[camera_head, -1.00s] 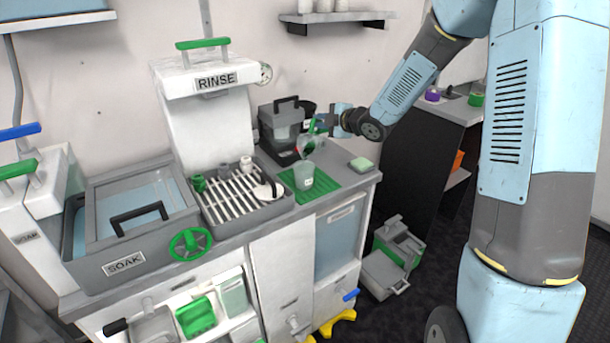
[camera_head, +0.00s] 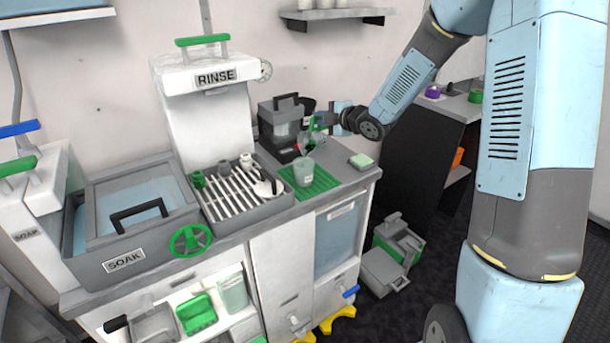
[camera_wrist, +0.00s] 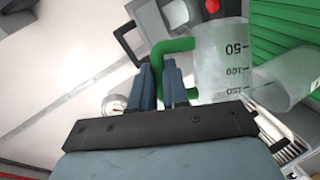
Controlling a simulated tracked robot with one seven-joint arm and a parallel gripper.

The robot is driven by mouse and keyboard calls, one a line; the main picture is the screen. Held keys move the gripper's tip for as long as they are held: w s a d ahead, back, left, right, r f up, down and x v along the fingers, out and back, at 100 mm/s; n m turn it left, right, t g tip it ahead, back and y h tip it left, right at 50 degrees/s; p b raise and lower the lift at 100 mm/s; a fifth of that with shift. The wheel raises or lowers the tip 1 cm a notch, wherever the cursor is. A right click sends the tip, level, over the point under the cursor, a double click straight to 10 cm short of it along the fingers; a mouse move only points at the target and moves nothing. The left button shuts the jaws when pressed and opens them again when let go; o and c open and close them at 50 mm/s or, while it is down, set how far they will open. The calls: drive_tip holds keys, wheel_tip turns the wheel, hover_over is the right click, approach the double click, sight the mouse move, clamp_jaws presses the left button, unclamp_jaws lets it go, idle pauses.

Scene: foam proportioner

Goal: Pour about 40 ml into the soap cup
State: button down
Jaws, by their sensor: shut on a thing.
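My gripper (camera_wrist: 163,75) is shut on the green handle (camera_wrist: 178,46) of a clear measuring jug (camera_wrist: 222,60), whose scale reads 50, 100 and 150. In the head view my gripper (camera_head: 322,121) holds the jug (camera_head: 309,140) tilted above a clear cup (camera_head: 304,170). The cup stands on the green ribbed mat (camera_head: 322,183). In the wrist view the cup (camera_wrist: 284,80) shows beside the jug's lower right. I cannot tell the liquid level in the jug or the cup.
A grey lidded container (camera_head: 281,120) stands behind the mat. A green and white sponge (camera_head: 361,161) lies to the right. A slatted drain rack (camera_head: 232,196) with small items is on the left, below the RINSE tower (camera_head: 205,110). Bare counter (camera_head: 343,172) shows between mat and sponge.

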drive_tip(key=shift+s+a+r+n+t+p, duration=0.2)
drive_tip(key=shift+s+r+n+t+p, duration=0.15)
drive_tip(key=shift+p, duration=0.45)
idle(0.6)
drive_tip(key=shift+w+d+f, duration=0.3)
drive_tip(key=shift+w+f, duration=0.05)
drive_tip(key=shift+w+d+r+m+g, duration=0.2)
drive_tip(key=shift+w+d+m+g, duration=0.15)
drive_tip(key=shift+w+m+g, duration=0.35)
drive_tip(key=shift+w+d+f+m+g+b, duration=0.15)
drive_tip(key=shift+f+m+g, duration=0.05)
drive_tip(key=shift+f+m, duration=0.15)
drive_tip(key=shift+w+d+f+m+g+b, duration=0.1)
drive_tip(key=shift+d+f+m+g+b, duration=0.05)
drive_tip(key=shift+f+m, duration=0.2)
drive_tip(key=w+d+f+m+g+b, duration=0.1)
drive_tip(key=f+m, duration=0.1)
drive_tip(key=w+d+f+m+g+y+b, duration=0.1)
drive_tip(key=w+f+b, duration=0.1)
drive_tip(key=f, duration=0.1)
drive_tip(key=w+d+f+m+g+y+b, duration=0.1)
drive_tip(key=w+f+m+g+b, duration=0.1)
drive_tip(key=f, duration=0.1)
drive_tip(key=shift+w+f+m, duration=0.15)
drive_tip(key=shift+w+m, duration=0.05)
drive_tip(key=shift+m, duration=0.15)
drive_tip(key=shift+w+d+f+m+g+y+b, duration=0.15)
drive_tip(key=shift+w+d+m+g+y+b, duration=0.05)
drive_tip(key=shift+w+m+g+y+b, duration=0.35)
